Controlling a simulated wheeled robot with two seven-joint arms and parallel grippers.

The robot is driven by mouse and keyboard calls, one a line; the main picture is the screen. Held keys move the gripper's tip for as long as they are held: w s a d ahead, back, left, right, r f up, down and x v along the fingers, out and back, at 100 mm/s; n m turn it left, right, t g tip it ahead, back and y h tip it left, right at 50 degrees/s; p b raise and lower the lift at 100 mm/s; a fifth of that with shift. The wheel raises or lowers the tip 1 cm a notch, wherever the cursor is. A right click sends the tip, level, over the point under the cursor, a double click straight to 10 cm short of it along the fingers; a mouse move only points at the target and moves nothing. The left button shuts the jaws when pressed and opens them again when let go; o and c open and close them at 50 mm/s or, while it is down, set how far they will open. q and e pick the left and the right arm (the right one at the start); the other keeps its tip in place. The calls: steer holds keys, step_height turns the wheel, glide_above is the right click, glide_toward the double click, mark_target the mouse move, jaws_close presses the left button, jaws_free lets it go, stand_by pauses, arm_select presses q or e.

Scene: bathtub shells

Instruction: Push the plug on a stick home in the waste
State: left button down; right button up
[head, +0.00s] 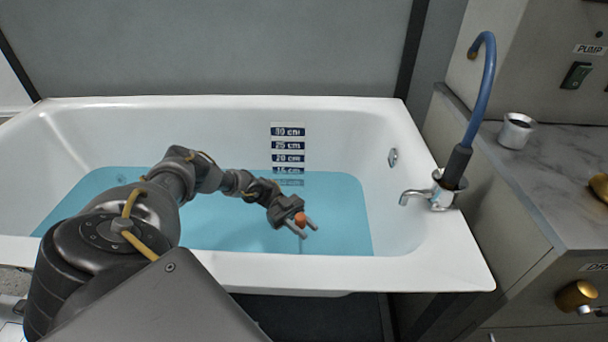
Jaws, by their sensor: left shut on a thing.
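My left gripper (308,226) reaches over the white bathtub (250,107) from the left and is shut on the orange knob of the plug on a stick (300,218). The knob sits between the two fingers, above the blue water (230,225). A short pale length of stick seems to show below the fingers. The plug end and the waste are not visible, so I cannot tell how they stand to each other. My right gripper is not in view.
A depth scale (288,145) is on the tub's back wall. A chrome tap (416,196) and blue hose (484,90) stand at the right rim. A metal cup (516,131) is on the grey counter (500,165). Water right of the gripper is clear.

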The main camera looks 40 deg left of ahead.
arm_select(q)
steer(key=shift+f+b, duration=1.1)
steer(key=shift+f, duration=0.25)
steer(key=c, duration=1)
jaws_free()
steer(key=shift+c, duration=0.2)
steer(key=a+b, duration=0.4)
steer(key=a, duration=0.6)
steer(key=shift+w+a, duration=0.4)
steer(key=shift+w, duration=0.05)
steer(key=shift+r, duration=0.1)
